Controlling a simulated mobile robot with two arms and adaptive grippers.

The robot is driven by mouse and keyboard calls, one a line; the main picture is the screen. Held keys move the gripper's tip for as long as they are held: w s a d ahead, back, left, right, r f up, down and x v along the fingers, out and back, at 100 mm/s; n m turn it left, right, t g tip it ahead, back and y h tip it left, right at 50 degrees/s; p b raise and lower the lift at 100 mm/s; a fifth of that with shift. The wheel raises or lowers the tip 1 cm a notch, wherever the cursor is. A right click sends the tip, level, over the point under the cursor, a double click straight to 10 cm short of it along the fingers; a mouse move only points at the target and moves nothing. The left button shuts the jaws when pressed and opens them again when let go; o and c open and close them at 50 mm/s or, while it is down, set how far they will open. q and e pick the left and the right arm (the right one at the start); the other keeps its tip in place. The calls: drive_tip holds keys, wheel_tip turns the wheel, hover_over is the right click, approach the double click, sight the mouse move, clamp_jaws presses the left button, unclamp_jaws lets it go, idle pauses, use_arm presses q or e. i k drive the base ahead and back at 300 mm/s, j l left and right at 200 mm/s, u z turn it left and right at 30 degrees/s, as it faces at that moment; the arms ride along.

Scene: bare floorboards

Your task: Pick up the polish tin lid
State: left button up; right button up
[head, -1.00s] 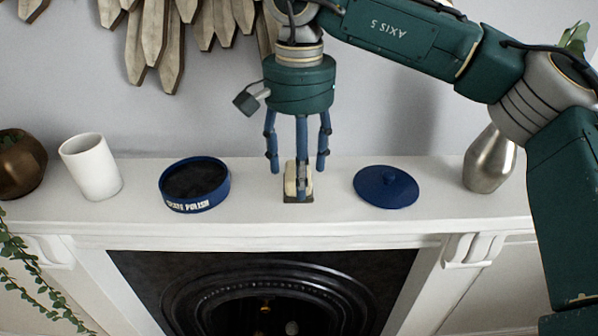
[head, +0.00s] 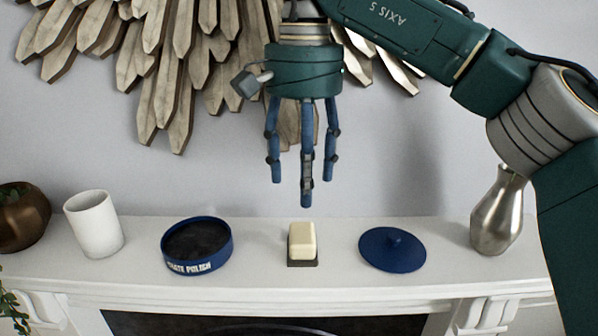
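The polish tin lid (head: 392,251) is a round dark blue disc with a small knob on top. It lies flat on the white mantel shelf, right of the middle. The open blue polish tin (head: 197,246), with dark content and white lettering, stands left of the middle. A cream block on a dark base (head: 302,242) stands between them. My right gripper (head: 304,178) hangs above this block, fingers pointing down, spread and empty. It is apart from the block and up to the left of the lid. My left gripper is not in view.
A white cup (head: 94,224) and a bronze pot (head: 20,218) stand at the left of the mantel shelf (head: 345,284). A silver vase (head: 497,212) stands right of the lid. A wooden wall ornament (head: 160,60) hangs behind my gripper.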

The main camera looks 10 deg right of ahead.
sight(391, 249)
drive_tip(key=k, duration=1)
